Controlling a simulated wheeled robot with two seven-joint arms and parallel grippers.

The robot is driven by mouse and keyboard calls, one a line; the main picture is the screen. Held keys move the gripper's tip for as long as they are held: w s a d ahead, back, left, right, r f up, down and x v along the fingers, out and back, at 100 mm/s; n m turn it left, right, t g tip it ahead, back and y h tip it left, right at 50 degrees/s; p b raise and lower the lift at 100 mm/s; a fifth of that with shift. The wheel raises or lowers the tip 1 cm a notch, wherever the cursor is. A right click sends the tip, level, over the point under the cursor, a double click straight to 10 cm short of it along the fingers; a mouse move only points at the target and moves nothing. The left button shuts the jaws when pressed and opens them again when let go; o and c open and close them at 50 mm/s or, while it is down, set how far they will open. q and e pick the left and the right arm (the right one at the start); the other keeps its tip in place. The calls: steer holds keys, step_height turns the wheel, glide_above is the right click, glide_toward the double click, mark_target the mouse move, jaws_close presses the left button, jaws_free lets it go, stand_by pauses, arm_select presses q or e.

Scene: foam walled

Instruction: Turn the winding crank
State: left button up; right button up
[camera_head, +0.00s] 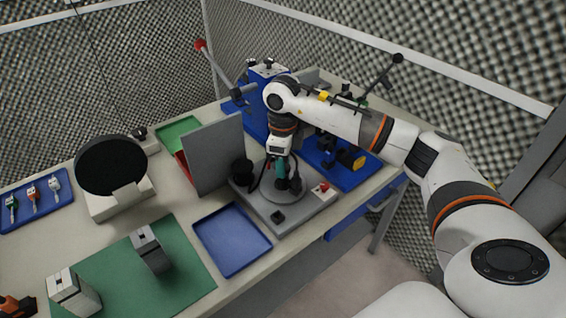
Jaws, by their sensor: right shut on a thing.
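A grey winding unit (302,212) with a round grey disc (283,196) on top stands near the table's front edge, right of centre. My right gripper (281,182) points down over the disc, its dark fingers shut around an upright teal and dark part (280,168), which looks like the crank's handle. The fingers and wrist hide most of the crank, so its arm and angle cannot be made out. My left gripper is not in view.
A red button (323,187) sits on the unit's right corner. A grey upright panel (214,155) stands just left of it. An empty blue tray (232,240) lies in front. A blue fixture (345,170) stands close to the right. A green mat (185,275) holds grey blocks.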

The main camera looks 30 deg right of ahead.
steer(key=shift+r+m, duration=0.1)
steer(key=shift+m, duration=1.9)
steer(key=shift+m+b, duration=0.4)
steer(key=shift+m, duration=1.5)
steer(key=shift+w+m, duration=0.1)
steer(key=shift+m, duration=4)
steer(key=shift+r+m, duration=0.1)
steer(key=shift+m, duration=1.8)
steer(key=shift+m+p, duration=0.6)
steer(key=shift+m, duration=1.5)
steer(key=shift+m+p, duration=0.4)
steer(key=shift+m, duration=1.5)
steer(key=shift+m+p, duration=0.55)
steer(key=shift+m, duration=1.45)
steer(key=shift+m+p, duration=0.7)
steer(key=shift+m, duration=0.7)
steer(key=shift+r+m+p, duration=0.15)
steer(key=shift+m+p, duration=0.75)
steer(key=shift+p, duration=0.35)
steer(key=m+p, duration=0.5)
steer(key=p, duration=0.6)
steer(key=shift+p, duration=0.35)
steer(key=shift+m+p, duration=0.7)
steer(key=shift+p, duration=0.5)
